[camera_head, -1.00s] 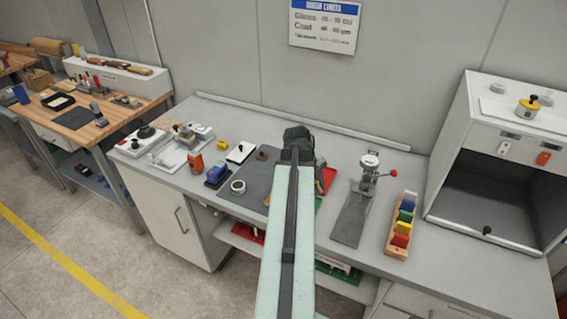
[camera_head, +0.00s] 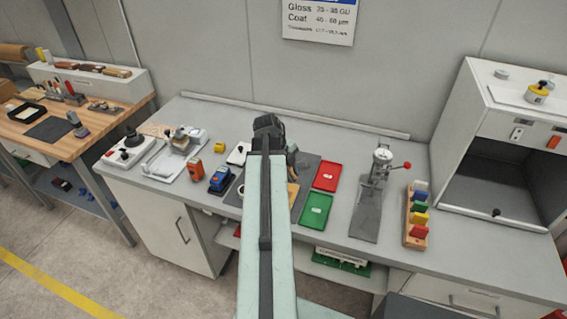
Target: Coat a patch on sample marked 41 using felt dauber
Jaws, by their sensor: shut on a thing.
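My arm reaches forward over the grey bench, and my gripper (camera_head: 292,158) is at its far end, mostly hidden behind the dark wrist. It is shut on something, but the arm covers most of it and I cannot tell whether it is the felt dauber. The gripper is over the dark mat (camera_head: 310,172). A tan flat piece (camera_head: 293,192) lies on the mat, partly hidden by my arm. No number 41 is readable, so I cannot tell which piece is the marked sample.
Right of the mat lie a red tray (camera_head: 327,176) and a green tray (camera_head: 316,210). Beyond them are a press-like stand (camera_head: 370,195), a wooden rack (camera_head: 412,238) and an open cabinet (camera_head: 490,190). A blue device (camera_head: 220,179) and an orange block (camera_head: 195,170) stand at left.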

